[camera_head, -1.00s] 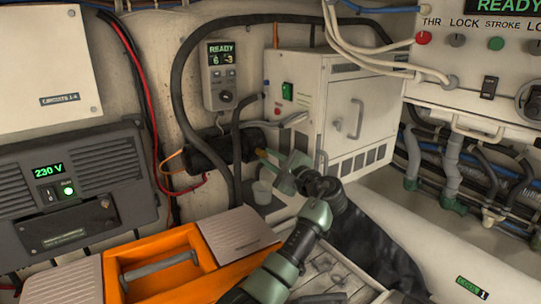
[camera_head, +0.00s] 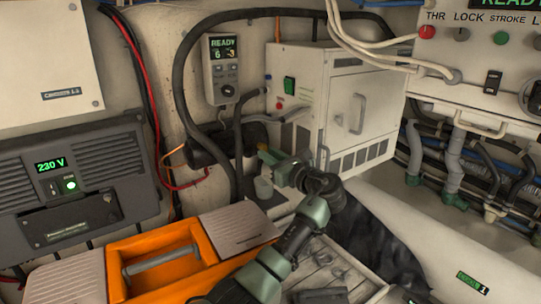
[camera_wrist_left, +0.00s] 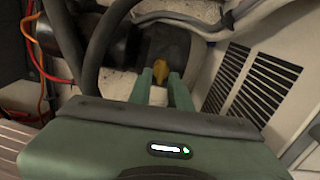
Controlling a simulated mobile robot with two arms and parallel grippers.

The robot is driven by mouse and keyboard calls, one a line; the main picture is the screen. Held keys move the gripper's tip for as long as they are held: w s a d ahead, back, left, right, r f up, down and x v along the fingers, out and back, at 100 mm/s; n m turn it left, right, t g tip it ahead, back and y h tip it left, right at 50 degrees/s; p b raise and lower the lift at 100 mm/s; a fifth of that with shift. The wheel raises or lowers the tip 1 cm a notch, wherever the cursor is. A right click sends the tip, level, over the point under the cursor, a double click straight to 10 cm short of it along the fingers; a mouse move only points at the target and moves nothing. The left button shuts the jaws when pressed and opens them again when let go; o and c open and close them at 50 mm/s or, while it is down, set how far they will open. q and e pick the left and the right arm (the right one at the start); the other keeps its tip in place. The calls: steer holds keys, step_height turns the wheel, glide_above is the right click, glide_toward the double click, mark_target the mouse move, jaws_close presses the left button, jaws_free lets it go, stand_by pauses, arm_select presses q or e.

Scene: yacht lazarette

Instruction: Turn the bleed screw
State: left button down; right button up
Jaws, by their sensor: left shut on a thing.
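My left gripper (camera_head: 270,160) reaches in from the bottom and points at the black cylinder (camera_head: 208,146) beside the white cabinet. In the left wrist view a small yellow piece (camera_wrist_left: 160,68), which looks like the bleed screw, sits between the two green fingertips (camera_wrist_left: 160,75). The fingers are shut on it. In the head view only a bit of yellow-orange shows at the fingertips. The screw's seat is hidden. My right gripper is in neither view.
A white vented cabinet (camera_head: 312,92) stands just right of the gripper. Black hoses (camera_head: 180,85) loop around. An orange toolbox (camera_head: 125,255) lies at the lower left. A control panel (camera_head: 478,70) is at upper right.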

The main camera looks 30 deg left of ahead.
arm_select(q)
steer(key=shift+m, duration=0.5)
steer(key=c, duration=1.3)
jaws_free()
steer(key=b+v, duration=0.3)
steer(key=v, duration=0.4)
steer(key=shift+d+b, duration=0.3)
steer(key=shift+d, duration=0.05)
steer(key=shift+s, duration=0.15)
